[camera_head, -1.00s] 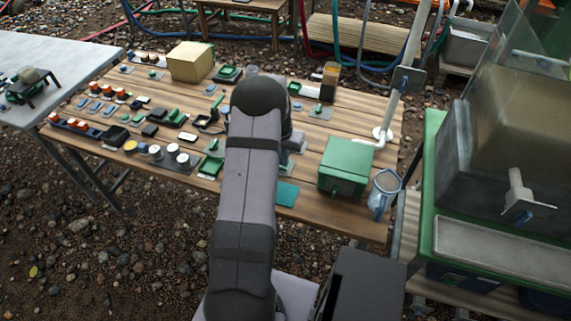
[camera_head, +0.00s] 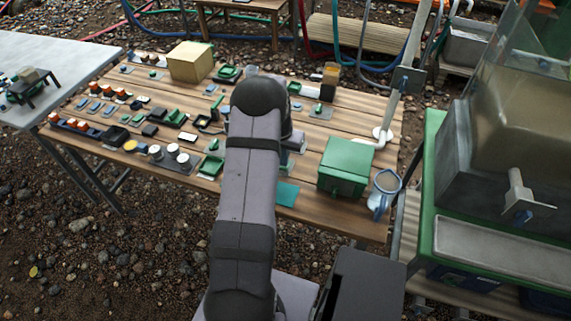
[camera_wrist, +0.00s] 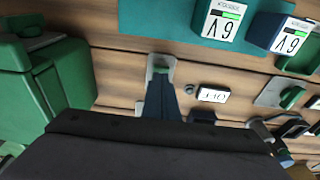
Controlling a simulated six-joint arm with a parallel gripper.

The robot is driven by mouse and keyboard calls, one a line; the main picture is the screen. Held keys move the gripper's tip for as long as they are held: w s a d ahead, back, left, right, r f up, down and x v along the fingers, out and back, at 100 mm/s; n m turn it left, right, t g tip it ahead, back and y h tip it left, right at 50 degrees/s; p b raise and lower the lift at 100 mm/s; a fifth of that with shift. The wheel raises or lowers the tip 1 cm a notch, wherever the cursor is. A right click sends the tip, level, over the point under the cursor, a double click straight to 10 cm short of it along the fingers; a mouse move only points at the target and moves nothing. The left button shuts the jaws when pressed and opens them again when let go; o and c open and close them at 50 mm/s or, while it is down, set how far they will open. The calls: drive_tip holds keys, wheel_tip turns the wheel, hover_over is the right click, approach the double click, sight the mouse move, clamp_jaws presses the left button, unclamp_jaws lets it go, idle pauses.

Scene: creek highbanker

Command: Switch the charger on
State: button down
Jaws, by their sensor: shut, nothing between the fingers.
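A small white label (camera_wrist: 213,94) that seems to read OFF lies just right of my gripper in the wrist view. A small round grey part is beside its left end. A dark piece shows below the label, partly hidden by my gripper. I cannot make out the charger's whole outline or its switch. My gripper (camera_wrist: 160,88) is shut and empty, in front of a pale grey piece with a green part (camera_wrist: 160,63). I cannot tell whether it touches anything. In the head view my arm hides the gripper and the spot under it.
A green box (camera_head: 345,166) and a clear jug (camera_head: 384,192) stand right of my arm on the wooden table (camera_head: 330,215). Two white-labelled blocks (camera_wrist: 222,20) (camera_wrist: 290,38) stand by a teal mat (camera_wrist: 150,25). Several small devices crowd the table's left; a tan box (camera_head: 190,62) stands behind.

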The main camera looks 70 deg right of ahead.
drive_tip(key=shift+f+b, duration=0.45)
drive_tip(key=shift+f, duration=0.2)
idle(0.4)
wheel_tip(320, 180, up, 7)
drive_tip(key=p, duration=0.5)
idle(0.6)
idle(0.4)
